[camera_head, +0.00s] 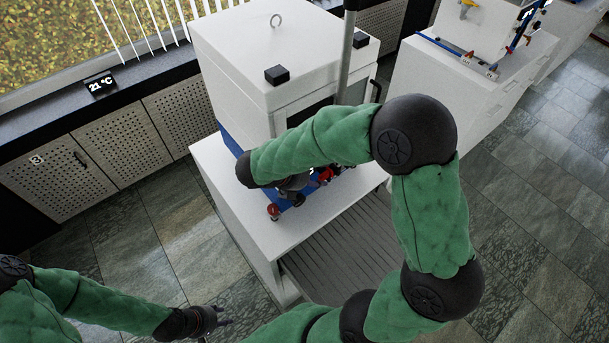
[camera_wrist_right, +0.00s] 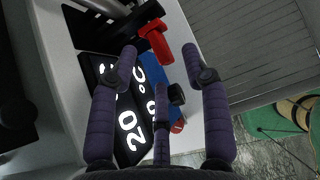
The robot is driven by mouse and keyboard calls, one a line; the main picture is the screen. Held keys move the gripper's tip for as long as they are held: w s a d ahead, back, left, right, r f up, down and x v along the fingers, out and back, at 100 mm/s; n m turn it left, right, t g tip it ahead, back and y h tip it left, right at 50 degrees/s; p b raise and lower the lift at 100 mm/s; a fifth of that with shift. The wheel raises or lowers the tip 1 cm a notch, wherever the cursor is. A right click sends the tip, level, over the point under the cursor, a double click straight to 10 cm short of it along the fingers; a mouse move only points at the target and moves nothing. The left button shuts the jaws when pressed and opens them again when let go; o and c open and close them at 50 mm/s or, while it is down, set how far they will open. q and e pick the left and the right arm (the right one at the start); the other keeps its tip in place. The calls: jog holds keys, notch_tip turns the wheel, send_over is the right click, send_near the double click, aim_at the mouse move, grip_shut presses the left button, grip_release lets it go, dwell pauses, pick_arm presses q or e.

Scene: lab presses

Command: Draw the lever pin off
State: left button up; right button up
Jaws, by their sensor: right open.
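A red T-shaped piece (camera_wrist_right: 156,42), which may be the lever pin, stands just beyond my right gripper's fingertips in the right wrist view. I cannot tell if any finger touches it. My right gripper (camera_wrist_right: 163,72) has its three purple fingers spread, with nothing clearly held between them. In the head view red parts (camera_head: 325,175) show at the press front, partly hidden behind my right forearm and hand. My left gripper (camera_head: 217,320) hangs low at the bottom left, away from the press; its fingers are too small to read.
A white press cabinet (camera_head: 250,60) stands on a white bench (camera_head: 230,205). A small red knob (camera_head: 273,212) is near the bench's left edge. A dark display (camera_wrist_right: 130,115) and a black knob (camera_wrist_right: 176,93) lie below my right fingers. Open floor (camera_head: 170,240) is at left.

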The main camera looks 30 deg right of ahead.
jog(key=shift+x, duration=0.9)
grip_shut()
jog(key=shift+a, duration=0.15)
jog(key=a, duration=0.6)
jog(key=shift+s+a+f+p, duration=0.25)
jog(key=shift+s+a+p, duration=0.1)
jog(key=shift+p, duration=0.1)
dwell(0.6)
